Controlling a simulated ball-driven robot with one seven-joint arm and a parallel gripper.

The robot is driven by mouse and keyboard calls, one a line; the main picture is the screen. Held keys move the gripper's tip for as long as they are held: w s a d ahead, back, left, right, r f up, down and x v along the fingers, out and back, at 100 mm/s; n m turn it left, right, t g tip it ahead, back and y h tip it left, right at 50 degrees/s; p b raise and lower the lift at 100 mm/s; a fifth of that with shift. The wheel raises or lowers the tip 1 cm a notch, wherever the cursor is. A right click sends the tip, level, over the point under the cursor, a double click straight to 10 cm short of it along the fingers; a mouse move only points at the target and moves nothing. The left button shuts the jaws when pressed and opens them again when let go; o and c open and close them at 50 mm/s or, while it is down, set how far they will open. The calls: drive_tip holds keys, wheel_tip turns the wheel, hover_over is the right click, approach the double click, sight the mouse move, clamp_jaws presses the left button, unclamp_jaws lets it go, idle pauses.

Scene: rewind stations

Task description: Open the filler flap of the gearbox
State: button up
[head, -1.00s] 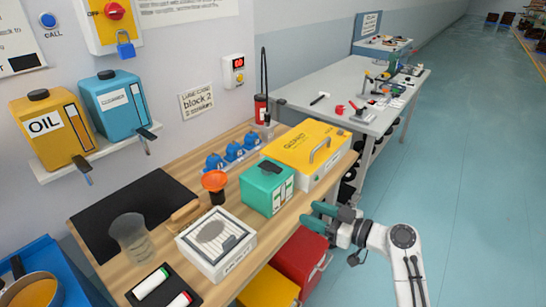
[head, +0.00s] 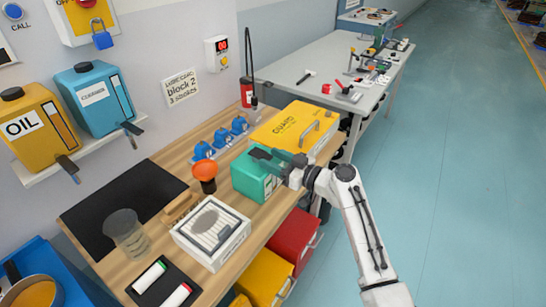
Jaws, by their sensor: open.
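The gearbox, which I take to be the green box (head: 248,183), stands on the wooden bench in front of the yellow case.
The yellow case (head: 284,124) with a grey handle stands close behind the gearbox. An orange-topped funnel (head: 205,171) and a white filter box (head: 211,233) stand to its left. Blue items (head: 222,138) line the wall side.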

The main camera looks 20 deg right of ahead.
drive_tip(key=shift+w+a, duration=0.15)
drive_tip(key=shift+w, duration=0.05)
clamp_jaws()
idle(0.5)
